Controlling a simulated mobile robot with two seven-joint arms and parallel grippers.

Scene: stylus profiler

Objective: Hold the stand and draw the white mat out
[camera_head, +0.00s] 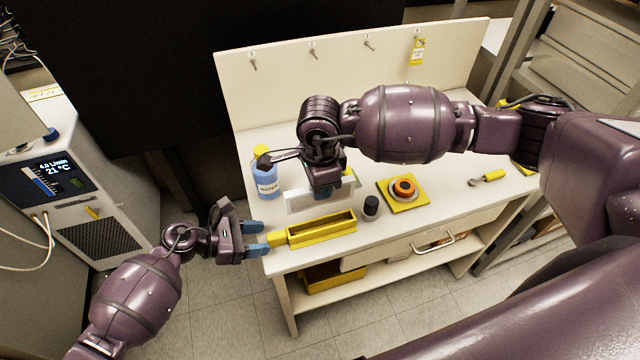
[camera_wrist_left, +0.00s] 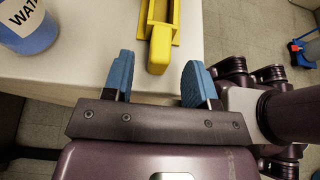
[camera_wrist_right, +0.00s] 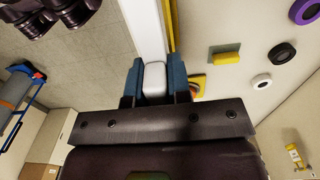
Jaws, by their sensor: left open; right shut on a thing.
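A long white piece (camera_head: 303,202), which may be the white mat, lies on the bench behind a yellow trough (camera_head: 322,230). My right gripper (camera_head: 325,190) is over it. In the right wrist view the fingers (camera_wrist_right: 153,82) are shut on a white block at the end of a white strip (camera_wrist_right: 145,25). The trough's handle (camera_head: 276,238) points at my left gripper (camera_head: 257,238). That gripper is open; in the left wrist view the handle's end (camera_wrist_left: 159,58) lies between and just ahead of its fingers (camera_wrist_left: 155,78). I cannot tell which piece is the stand.
A blue water bottle (camera_head: 267,180) stands at the bench's left. A black cap (camera_head: 371,206), a yellow plate (camera_head: 411,206) with an orange ring (camera_head: 404,188), and a yellow-handled tool (camera_head: 492,176) lie to the right.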

